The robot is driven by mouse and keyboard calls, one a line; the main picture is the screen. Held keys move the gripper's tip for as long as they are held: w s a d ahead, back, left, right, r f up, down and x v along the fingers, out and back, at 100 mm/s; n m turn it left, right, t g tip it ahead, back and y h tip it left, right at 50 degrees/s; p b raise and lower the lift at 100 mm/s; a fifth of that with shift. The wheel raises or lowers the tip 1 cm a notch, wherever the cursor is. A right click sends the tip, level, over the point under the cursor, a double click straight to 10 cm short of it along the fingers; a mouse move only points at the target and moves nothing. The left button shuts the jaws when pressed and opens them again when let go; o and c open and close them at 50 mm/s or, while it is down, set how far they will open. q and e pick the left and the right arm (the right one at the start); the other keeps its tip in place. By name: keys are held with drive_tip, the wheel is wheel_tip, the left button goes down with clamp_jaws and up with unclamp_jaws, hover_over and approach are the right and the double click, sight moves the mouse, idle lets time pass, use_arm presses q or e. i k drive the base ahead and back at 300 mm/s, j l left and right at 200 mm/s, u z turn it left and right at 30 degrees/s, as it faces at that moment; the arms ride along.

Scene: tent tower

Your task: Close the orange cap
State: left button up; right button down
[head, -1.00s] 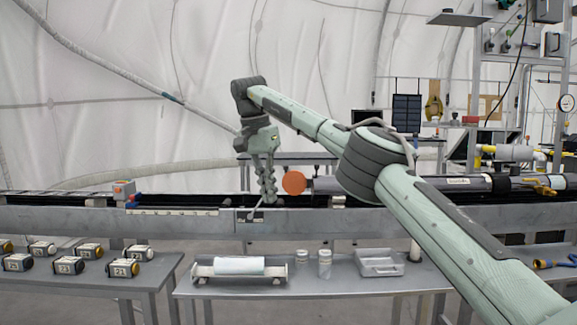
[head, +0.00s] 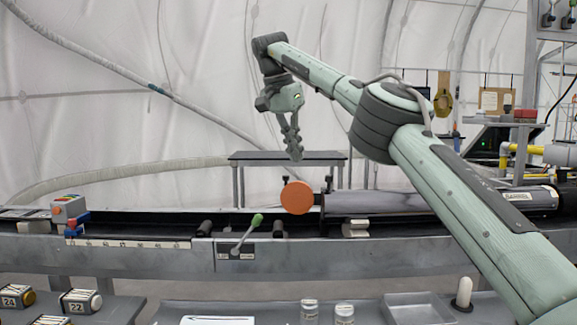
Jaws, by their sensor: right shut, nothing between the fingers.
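The orange cap (head: 297,197) is a round disc with its flat face turned toward me. It stands at the left end of a long dark grey tube (head: 378,201) that lies along the rail, and its face is not in line with the tube's end. My right gripper (head: 295,156) hangs above the cap, fingers down and together, with nothing between them. It looks apart from the cap, though the depth between them is hard to tell. My left gripper is not in view.
A lever with a green handle (head: 255,221) stands on the rail left of the cap. A box with an orange button (head: 68,209) sits further left. Jars (head: 344,313), a grey tray (head: 418,307) and numbered blocks (head: 80,301) lie on the nearer tables.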

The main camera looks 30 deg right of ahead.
sight(297, 197)
drive_tip(key=i+l, duration=0.7)
drive_tip(key=i, duration=0.05)
